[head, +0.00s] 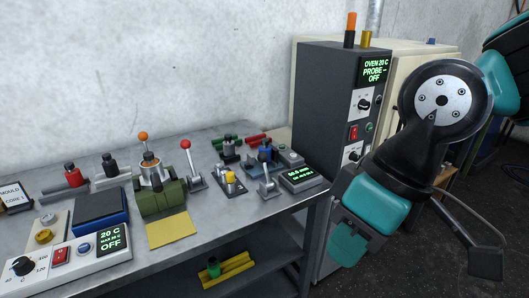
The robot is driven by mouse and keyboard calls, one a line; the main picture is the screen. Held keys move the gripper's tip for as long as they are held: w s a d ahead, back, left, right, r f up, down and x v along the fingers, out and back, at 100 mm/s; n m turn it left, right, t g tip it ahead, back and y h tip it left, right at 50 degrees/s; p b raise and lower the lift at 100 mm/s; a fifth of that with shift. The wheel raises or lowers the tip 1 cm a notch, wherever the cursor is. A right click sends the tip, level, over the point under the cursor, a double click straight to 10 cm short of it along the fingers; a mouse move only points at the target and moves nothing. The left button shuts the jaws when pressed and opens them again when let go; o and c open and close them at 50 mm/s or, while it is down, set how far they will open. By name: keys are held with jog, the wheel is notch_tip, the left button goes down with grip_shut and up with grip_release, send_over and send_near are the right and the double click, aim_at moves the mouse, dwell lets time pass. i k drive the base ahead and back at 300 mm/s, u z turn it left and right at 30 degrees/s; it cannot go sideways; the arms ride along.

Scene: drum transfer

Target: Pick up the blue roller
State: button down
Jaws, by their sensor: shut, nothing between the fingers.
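A small blue part (265,152), which I take for the blue roller, stands on the bench towards its right end. Grey metal parts around it partly hide its lower side. My arm hangs at the right, in front of the dark oven cabinet. Its teal end (348,243), which I take for my gripper, points down beyond the bench's right edge. It is shut and empty, apart from the blue part and to its right. The fingertips do not show clearly.
The grey bench (215,218) holds an olive drum block (160,199), a red-knobbed lever (191,163), a heater box (75,262) and a small display (301,178) close to the blue part. The oven (325,85) stands behind. A yellow tray (229,272) lies on the lower shelf.

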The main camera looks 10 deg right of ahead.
aim_at(266, 147)
jog(key=z, duration=0.35)
jog(key=i, duration=1.4)
jog(key=u, duration=0.6)
